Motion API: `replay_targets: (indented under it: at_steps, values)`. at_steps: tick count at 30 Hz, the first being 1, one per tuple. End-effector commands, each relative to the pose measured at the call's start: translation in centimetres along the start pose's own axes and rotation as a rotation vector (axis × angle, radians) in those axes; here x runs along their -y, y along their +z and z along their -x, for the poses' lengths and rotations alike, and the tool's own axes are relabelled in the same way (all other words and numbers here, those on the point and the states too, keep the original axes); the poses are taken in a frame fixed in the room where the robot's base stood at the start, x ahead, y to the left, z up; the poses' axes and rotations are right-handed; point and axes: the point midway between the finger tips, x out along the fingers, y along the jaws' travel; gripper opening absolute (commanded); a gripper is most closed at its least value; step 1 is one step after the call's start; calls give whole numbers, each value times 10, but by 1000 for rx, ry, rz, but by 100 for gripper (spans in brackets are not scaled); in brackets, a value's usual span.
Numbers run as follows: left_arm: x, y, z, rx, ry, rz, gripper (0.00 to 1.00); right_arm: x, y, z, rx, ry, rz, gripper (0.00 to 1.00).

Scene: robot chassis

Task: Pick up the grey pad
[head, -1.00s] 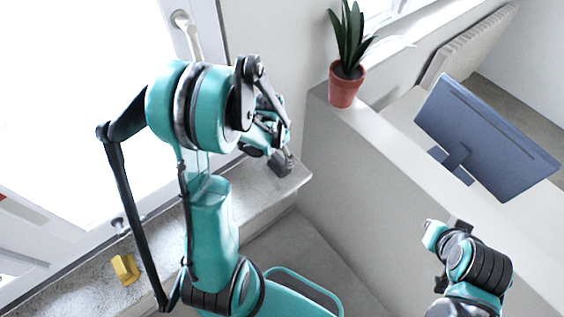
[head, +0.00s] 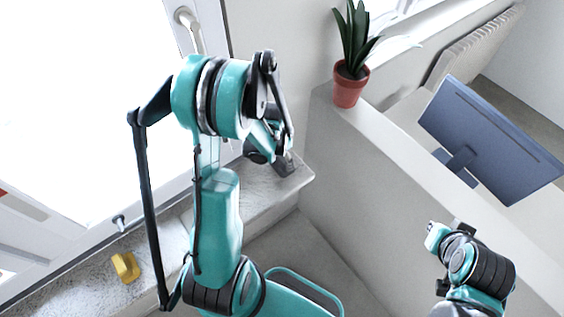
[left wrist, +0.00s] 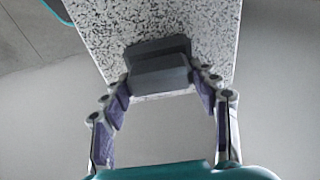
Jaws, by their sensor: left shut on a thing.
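The grey pad (left wrist: 158,68) is a dark block at the edge of a speckled stone sill in the left wrist view. The two fingers of my left gripper (left wrist: 160,80) are on either side of it, shut on it. In the head view the pad (head: 286,165) is small and dark, near the right end of the sill, partly hidden by my left gripper (head: 278,153). I cannot tell whether the pad touches the sill. My right arm shows at the lower right of the head view, but its gripper fingers are not visible.
A yellow block (head: 125,267) sits on the speckled sill (head: 262,196) at the left, under a window. A potted plant (head: 350,88) stands on a white partition (head: 400,165). A blue monitor (head: 490,140) is behind the partition at the right.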

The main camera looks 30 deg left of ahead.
Motion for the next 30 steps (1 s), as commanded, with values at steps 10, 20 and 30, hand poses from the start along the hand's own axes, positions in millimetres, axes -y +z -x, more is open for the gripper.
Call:
replay_targets:
  at_steps: [10, 20, 30]
  values:
    - [0, -3, 23, 0, 0, 0, 29, 0, -3, 4, 0, 0, 0, 0]
    - [-53, -22, 71, 0, 1, -8, 29, 0, -7, 10, 0, 0, 0, 0]
    - [-106, -40, 102, 0, 1, -3, 29, 0, -10, 14, 0, 0, 0, 0]
